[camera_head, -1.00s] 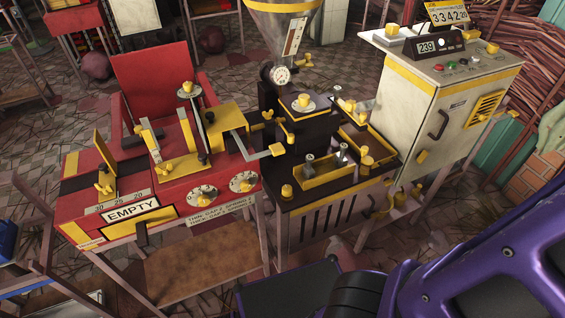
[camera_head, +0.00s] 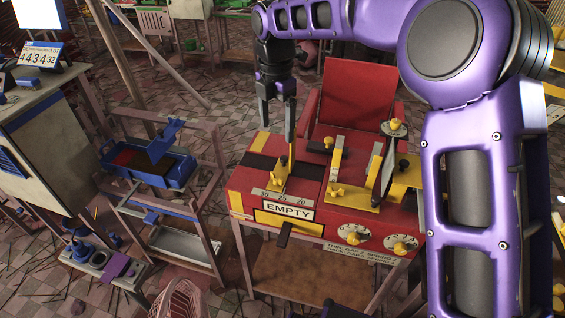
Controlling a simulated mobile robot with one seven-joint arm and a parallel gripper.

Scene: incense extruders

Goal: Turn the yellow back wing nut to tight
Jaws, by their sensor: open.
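The red machine (camera_head: 240,205) with yellow fittings stands in the middle of the view. A yellow wing nut (camera_head: 278,188) sits by its number scale, at the foot of an upright yellow plate (camera_head: 285,172). Another yellow wing nut (camera_head: 337,190) sits on the yellow bracket to the right. A small yellow knob (camera_head: 328,143) shows farther back on the red top; I cannot tell which of these is the back wing nut, or how tight any is. My gripper (camera_head: 277,132) is open and empty, pointing down over the machine's back left, its right finger near the plate.
My purple arm hides the right side. A yellow knob (camera_head: 396,124) tops a disc on the machine's right. A rack with a blue tray (camera_head: 130,170) stands left, beside a grey cabinet (camera_head: 45,150). A pink basket (camera_head: 180,300) is on the floor in front.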

